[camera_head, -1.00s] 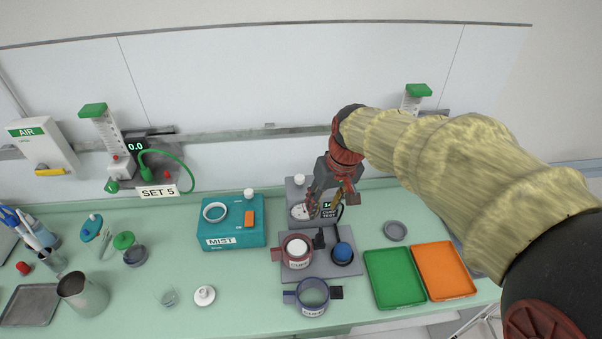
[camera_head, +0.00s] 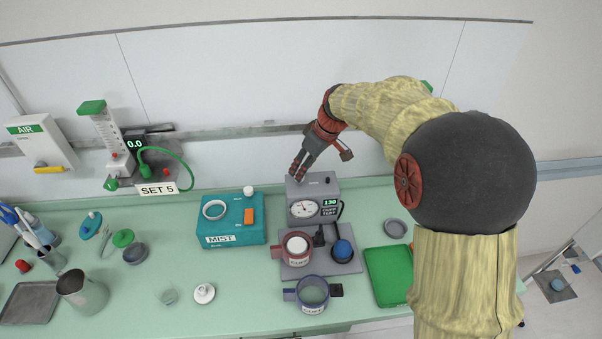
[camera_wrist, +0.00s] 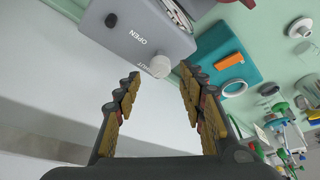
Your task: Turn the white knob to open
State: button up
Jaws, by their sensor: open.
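The white knob (camera_wrist: 160,67) sits on the grey cuff test box (camera_wrist: 130,30), with OPEN printed near it and a second word partly hidden beside it. My gripper (camera_head: 297,172) is above the left top of the box. In the wrist view my gripper (camera_wrist: 160,80) is open, its two fingers apart, with the knob showing between and just beyond the fingertips. I cannot see any contact.
A teal MIST box (camera_head: 233,236) stands left of the test box. Two cuffs, a red one (camera_head: 278,252) and a blue one (camera_head: 312,293), and a blue bulb (camera_head: 342,250) are in front. A green tray (camera_head: 388,274) lies right. The wall (camera_head: 240,75) rises behind.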

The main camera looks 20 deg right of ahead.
jog(key=shift+x, duration=1.65)
jog(key=shift+c, duration=0.5)
grip_shut()
